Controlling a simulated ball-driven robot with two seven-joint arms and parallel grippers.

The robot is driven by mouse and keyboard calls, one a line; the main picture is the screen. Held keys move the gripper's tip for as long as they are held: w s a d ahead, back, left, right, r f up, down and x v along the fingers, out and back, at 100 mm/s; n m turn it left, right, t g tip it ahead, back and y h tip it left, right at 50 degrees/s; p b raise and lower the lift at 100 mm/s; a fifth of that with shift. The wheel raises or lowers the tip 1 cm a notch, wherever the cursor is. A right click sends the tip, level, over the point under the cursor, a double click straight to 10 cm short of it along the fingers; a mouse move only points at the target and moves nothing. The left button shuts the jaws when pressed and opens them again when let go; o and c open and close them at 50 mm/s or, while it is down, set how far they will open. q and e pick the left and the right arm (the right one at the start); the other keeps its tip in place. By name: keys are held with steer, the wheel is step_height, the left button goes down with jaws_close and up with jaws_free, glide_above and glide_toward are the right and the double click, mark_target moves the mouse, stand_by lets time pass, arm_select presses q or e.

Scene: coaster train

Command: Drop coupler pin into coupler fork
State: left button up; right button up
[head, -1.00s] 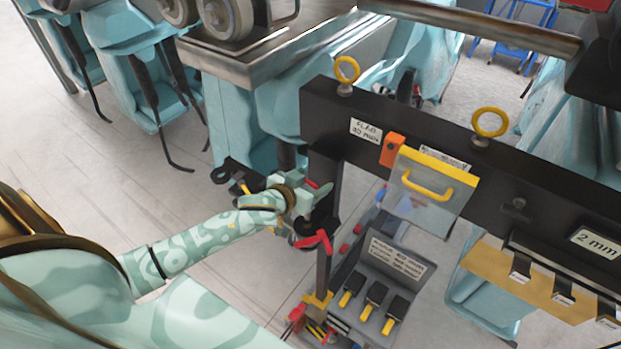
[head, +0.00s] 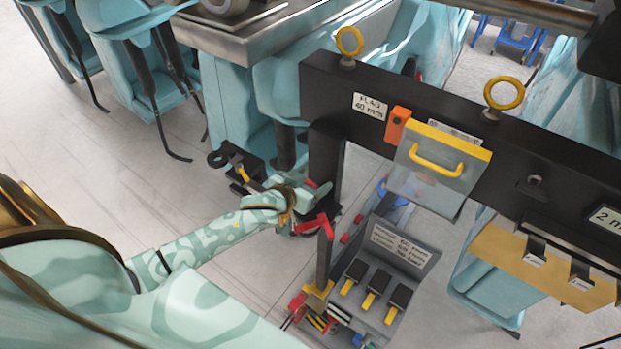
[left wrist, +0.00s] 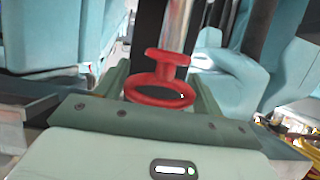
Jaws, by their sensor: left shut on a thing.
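The coupler pin shows in the left wrist view as a red flanged head (left wrist: 167,68) with a red ring and a bright metal shaft running up out of frame. It sits between the fingers of my left gripper (left wrist: 162,82), which is shut on it. In the head view my left gripper (head: 310,205) is beside the black gantry post, and the pin is mostly hidden there. A black bracket (head: 219,159) with a round eye and a yellow lever sticks out under the train, left of my gripper. I cannot tell whether it is the coupler fork. My right gripper is not in view.
A black gantry beam (head: 420,125) with yellow eyebolts (head: 350,41) crosses on the right. A clear yellow-handled flap (head: 437,165) hangs from it. A red-topped post (head: 322,250) and a grey tool tray (head: 372,285) stand close to my gripper. Open floor lies left.

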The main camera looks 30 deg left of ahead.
arm_select(q)
steer(key=shift+f+b, duration=1.85)
steer(key=shift+f, duration=0.95)
steer(key=o, duration=1.3)
steer(key=shift+s, duration=0.1)
steer(key=v, duration=1.6)
steer(key=shift+s, duration=0.1)
